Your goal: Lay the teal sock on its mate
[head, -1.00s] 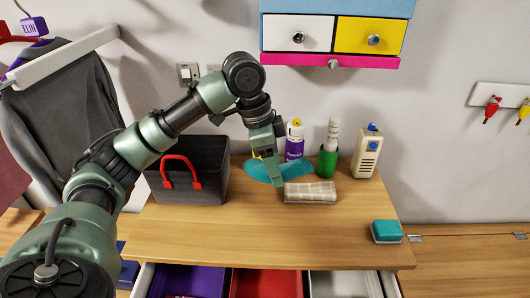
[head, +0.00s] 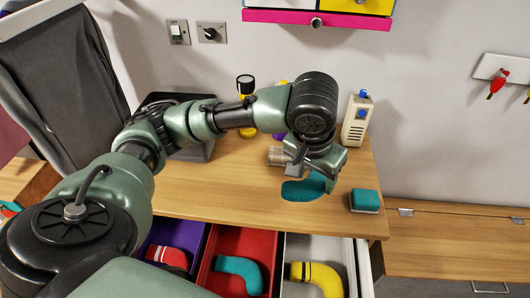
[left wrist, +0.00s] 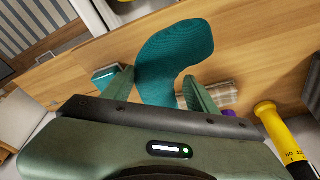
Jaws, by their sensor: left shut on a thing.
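My left gripper (head: 312,176) is shut on the teal sock (head: 303,189) and holds it over the front part of the wooden top, left of a teal block. In the left wrist view the sock (left wrist: 172,55) hangs out flat beyond the fingers (left wrist: 158,90). Its mate, another teal sock (head: 240,270), lies bent in the red compartment (head: 227,240) of the open drawer, below and left of the held sock. My right gripper is not in view.
The purple compartment (head: 158,242) holds a red and dark sock (head: 170,256); the white one (head: 325,250) holds a yellow sock (head: 318,275). The teal block (head: 365,201) sits near the top's right front corner. A cream device (head: 356,122) stands at the back.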

